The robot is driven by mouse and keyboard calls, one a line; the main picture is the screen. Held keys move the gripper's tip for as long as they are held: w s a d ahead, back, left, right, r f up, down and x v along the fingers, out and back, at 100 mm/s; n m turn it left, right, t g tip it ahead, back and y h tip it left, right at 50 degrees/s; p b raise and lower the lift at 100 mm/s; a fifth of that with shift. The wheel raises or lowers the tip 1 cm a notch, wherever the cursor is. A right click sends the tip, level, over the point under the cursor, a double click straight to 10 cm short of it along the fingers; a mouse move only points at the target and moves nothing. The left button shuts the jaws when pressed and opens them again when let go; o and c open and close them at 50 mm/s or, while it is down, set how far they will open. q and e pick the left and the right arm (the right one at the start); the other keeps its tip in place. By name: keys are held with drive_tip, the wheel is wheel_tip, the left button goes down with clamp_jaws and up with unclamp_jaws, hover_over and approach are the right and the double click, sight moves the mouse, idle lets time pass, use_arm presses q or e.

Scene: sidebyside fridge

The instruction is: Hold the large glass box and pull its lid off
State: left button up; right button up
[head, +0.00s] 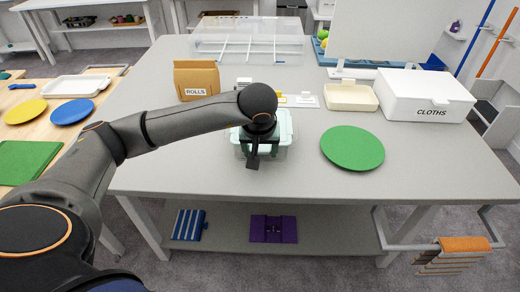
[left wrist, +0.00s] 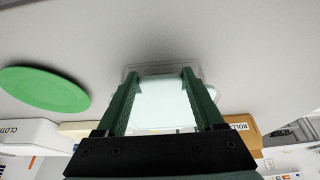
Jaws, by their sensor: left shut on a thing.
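The large glass box (head: 276,153) stands near the front middle of the grey table. It is clear, with a pale mint-green lid (head: 286,127) on top. In the left wrist view the lid (left wrist: 158,105) shows between the two dark green fingers and a little outside them. The clear box edge (left wrist: 128,72) shows just past the fingertips. My left gripper (head: 252,158) comes down over the box from above and is shut on the lid, as far as I can tell. The exact contact is hidden by my wrist and fingers. My right gripper is not in view.
A green disc (head: 352,148) lies right of the box. A cardboard ROLLS box (head: 196,78) stands behind left. A cream tray (head: 351,97) and white CLOTHS box (head: 427,95) stand behind right. A clear divided container (head: 248,42) is at the back. The table's front edge is close.

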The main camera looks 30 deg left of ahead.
use_arm(q)
drive_tip(key=shift+c, duration=1.4)
drive_tip(key=o, duration=1.3)
drive_tip(key=v, duration=1.2)
drive_tip(key=shift+s+r, duration=0.15)
drive_tip(key=shift+r, duration=0.15)
